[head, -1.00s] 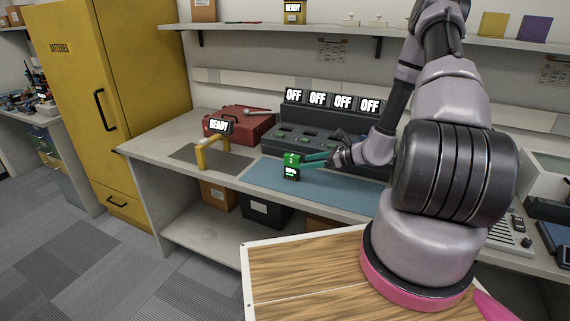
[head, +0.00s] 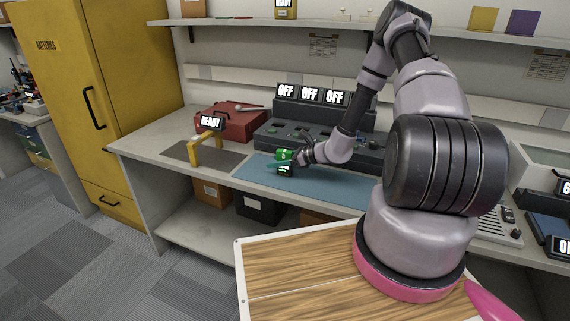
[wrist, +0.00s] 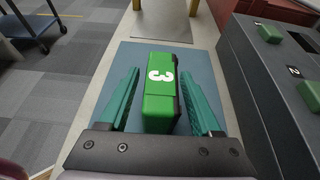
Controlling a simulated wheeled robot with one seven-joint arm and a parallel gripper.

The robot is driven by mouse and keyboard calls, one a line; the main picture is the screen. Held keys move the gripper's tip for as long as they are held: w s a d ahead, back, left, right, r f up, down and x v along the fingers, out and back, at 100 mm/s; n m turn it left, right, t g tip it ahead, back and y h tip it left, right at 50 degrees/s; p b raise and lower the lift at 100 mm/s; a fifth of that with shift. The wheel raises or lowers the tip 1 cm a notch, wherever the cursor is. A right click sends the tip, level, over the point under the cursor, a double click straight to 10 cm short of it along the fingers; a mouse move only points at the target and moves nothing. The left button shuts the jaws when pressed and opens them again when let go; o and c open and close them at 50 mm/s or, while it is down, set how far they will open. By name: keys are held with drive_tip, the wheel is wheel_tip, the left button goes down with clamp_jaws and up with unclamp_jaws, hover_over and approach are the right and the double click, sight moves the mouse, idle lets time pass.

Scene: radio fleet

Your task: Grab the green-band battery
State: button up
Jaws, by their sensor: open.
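The green battery (wrist: 160,90), marked with a white 3, lies on the blue mat (wrist: 130,60) on the workbench. In the head view the battery (head: 284,155) sits at the mat's left part, with a small dark display below it. My gripper (wrist: 162,85) is open, with one teal finger on each side of the battery. A gap shows between the battery and the left finger; the right finger is closer to its dark side. In the head view my gripper (head: 292,160) partly hides the battery. I cannot make out a separate band on it.
A dark charger rack (head: 310,115) with OFF displays stands behind the mat; its slots (wrist: 270,33) hold green pieces in the wrist view. The mat's right part is clear.

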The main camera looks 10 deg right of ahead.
clamp_jaws()
